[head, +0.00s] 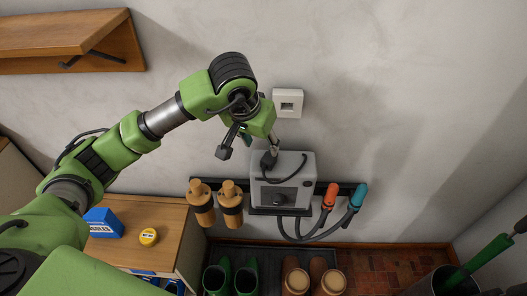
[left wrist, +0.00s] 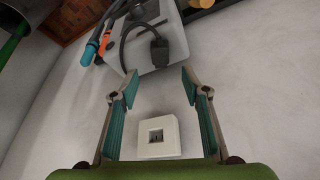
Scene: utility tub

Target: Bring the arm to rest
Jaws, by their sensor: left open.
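My left arm reaches in from the left in the head view, bent at its joints, with my left gripper (head: 247,154) in front of the wall. The gripper is open, its two fingers spread wide. In the left wrist view the space between its fingertips (left wrist: 158,86) is empty. A black plug (left wrist: 159,50) on a cord lies beyond the fingertips, over the grey box (head: 295,185). A white wall socket (head: 289,103) is just right of the gripper in the head view; it also shows low between the fingers in the left wrist view (left wrist: 158,137). My right gripper is not seen.
A wooden shelf (head: 70,38) is at upper left. A cabinet (head: 160,222) carries a blue box (head: 103,223) and a yellow tin (head: 148,237). A dark rail holds orange (head: 329,195) and teal (head: 359,195) hose ends. Boots (head: 246,276) stand below. The upper right wall is clear.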

